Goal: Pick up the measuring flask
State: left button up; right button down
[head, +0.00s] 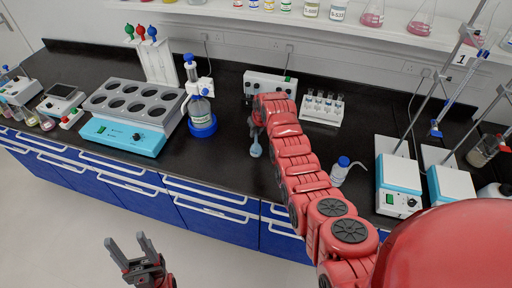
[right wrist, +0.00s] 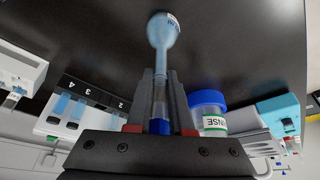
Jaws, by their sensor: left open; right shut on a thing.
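The measuring flask (head: 256,150) has a small pale-blue bulb that shows just below my right gripper (head: 257,128), over the black bench top. In the right wrist view, the flask's bulb (right wrist: 163,32) points away from the palm. Its neck runs between the two fingers of my right gripper (right wrist: 162,82), with a blue stopper near the palm. The gripper is shut on the neck. I cannot tell whether the flask's base touches the bench. My left gripper (head: 126,246) is open and empty, low in front of the bench over the floor.
Left of the flask stand a blue-based bottle dispenser (head: 201,118) and a water bath (head: 130,113). A numbered vial rack (head: 322,108) is behind right. A blue-capped wash bottle (head: 339,173) and hotplate stirrers (head: 400,187) stand right. Bench between dispenser and flask is clear.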

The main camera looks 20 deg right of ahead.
dwell(0.4)
jog(key=shift+w+r+b, duration=0.1)
jog(key=shift+r+b, duration=0.25)
notch_tip(320, 180, up, 9)
jog(key=b, duration=0.4)
jog(key=shift+f, duration=0.2)
jog(key=shift+r, duration=0.35)
